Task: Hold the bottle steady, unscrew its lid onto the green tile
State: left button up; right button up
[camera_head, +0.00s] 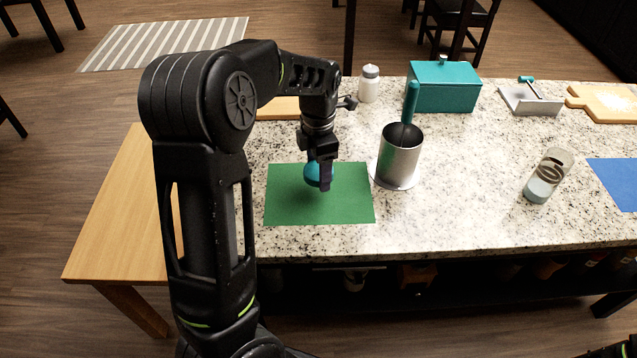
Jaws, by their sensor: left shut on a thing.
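My left gripper (319,182) points down over the green tile (290,208), shut on a rounded teal-blue lid (313,173). The lid is partly hidden by the fingers; I cannot tell whether it touches the tile. My right gripper is out of view; only a bit of dark arm shows in the bottom right corner.
A metal pot (400,160) with a teal-handled utensil stands on a white disc right of the tile. Behind are a white shaker (369,85), a teal box (442,88) and a small tray (529,101). A blue mat (618,181) lies far right. Counter between pot and bottle is clear.

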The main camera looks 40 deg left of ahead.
aim_at(319, 192)
pick_arm(q)
jog(key=shift+f, duration=0.45)
jog(key=shift+f, duration=0.1)
jog(key=shift+f, duration=1.75)
jog(key=shift+f, duration=0.2)
jog(key=o, duration=1.6)
jog(key=shift+r, duration=0.1)
notch_tip(319, 192, up, 12)
jog(key=shift+r, duration=0.1)
